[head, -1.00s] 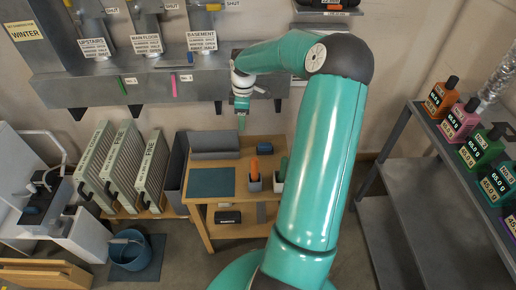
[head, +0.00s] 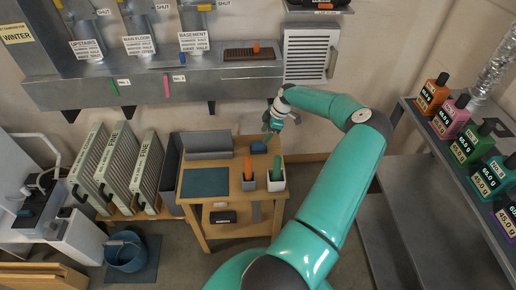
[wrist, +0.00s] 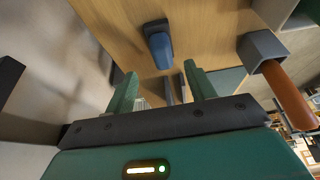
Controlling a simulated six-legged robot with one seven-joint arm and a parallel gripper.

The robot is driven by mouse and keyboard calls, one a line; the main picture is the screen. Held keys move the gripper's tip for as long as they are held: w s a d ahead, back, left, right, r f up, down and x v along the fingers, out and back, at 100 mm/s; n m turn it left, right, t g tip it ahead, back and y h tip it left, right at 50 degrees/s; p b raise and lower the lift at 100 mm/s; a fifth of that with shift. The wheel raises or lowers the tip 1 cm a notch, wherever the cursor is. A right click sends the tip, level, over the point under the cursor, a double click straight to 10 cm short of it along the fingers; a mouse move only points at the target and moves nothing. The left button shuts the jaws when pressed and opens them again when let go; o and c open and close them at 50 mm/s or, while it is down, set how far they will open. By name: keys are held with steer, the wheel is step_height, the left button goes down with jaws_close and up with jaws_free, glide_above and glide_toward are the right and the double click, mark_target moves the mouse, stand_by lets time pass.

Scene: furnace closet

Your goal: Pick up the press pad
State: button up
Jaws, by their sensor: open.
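A small blue block with a dark top (head: 259,147), which looks like the press pad, lies on the wooden table at its back right. It also shows in the wrist view (wrist: 158,47), just beyond my fingertips. My gripper (wrist: 160,82) is open, with its two green fingers apart and nothing between them. In the head view my gripper (head: 268,134) hangs over the back right of the table, close to the blue block and apart from it in the wrist view.
Two holders stand on the wooden table (head: 228,150), one with an orange handle (head: 249,166), one with a green handle (head: 277,170). A shelf with bottles (head: 470,140) stands right.

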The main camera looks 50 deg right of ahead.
mark_target(259, 143)
steer(key=x, duration=0.7)
steer(key=shift+w+a, duration=0.1)
steer(key=shift+a, duration=0.15)
jaws_close()
step_height(259, 143, up, 10)
steer(key=shift+r, duration=0.1)
stand_by(0.3)
